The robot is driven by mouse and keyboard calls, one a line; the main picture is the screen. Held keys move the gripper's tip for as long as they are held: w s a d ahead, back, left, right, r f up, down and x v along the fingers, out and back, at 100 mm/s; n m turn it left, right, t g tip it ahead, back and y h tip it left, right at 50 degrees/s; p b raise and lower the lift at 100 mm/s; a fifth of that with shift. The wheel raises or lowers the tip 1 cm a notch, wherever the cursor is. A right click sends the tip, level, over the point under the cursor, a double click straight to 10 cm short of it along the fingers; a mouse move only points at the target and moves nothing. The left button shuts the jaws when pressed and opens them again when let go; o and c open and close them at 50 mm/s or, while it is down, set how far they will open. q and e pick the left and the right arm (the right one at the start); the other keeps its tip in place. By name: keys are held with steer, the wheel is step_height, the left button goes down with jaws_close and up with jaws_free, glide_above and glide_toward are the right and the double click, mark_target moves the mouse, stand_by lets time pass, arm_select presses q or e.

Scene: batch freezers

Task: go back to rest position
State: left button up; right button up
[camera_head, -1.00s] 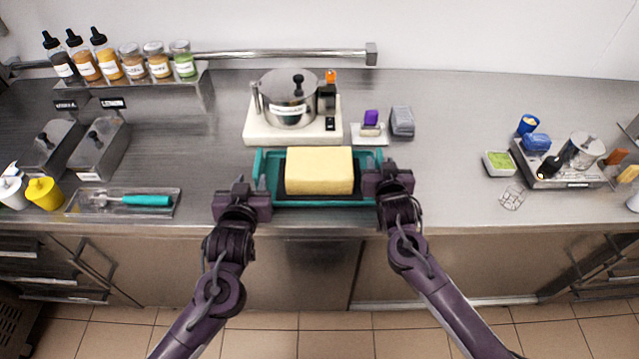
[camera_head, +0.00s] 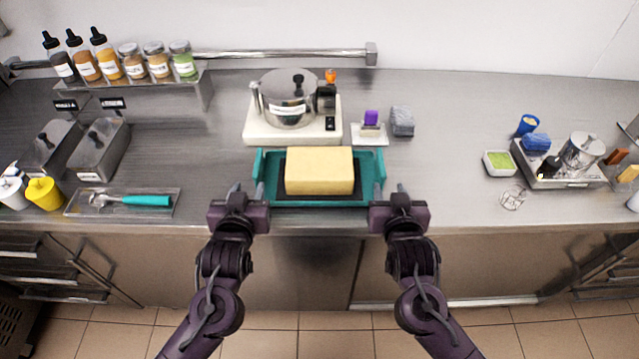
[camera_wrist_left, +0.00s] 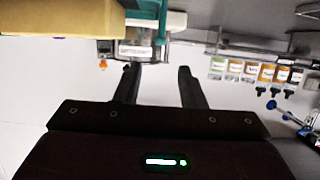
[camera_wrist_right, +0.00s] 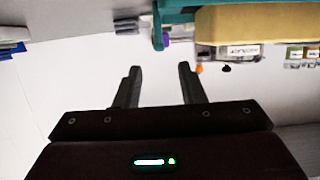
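My left gripper (camera_head: 245,192) is open and empty at the counter's front edge, just left of the teal tray (camera_head: 263,168). Its two fingers stand apart in the left wrist view (camera_wrist_left: 157,75). My right gripper (camera_head: 387,193) is open and empty just right of the tray; its fingers also stand apart in the right wrist view (camera_wrist_right: 160,75). A pale yellow block (camera_head: 319,170) sits on a dark mat inside the tray. Neither gripper appears to hold the tray.
Behind the tray stands a machine with a steel pot (camera_head: 288,97) on a white base. A clear tray with a teal-handled tool (camera_head: 146,200) lies left. A steel tray (camera_head: 565,180) with items stands right. The counter between has free room.

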steer(key=shift+s, duration=0.25)
stand_by(0.3)
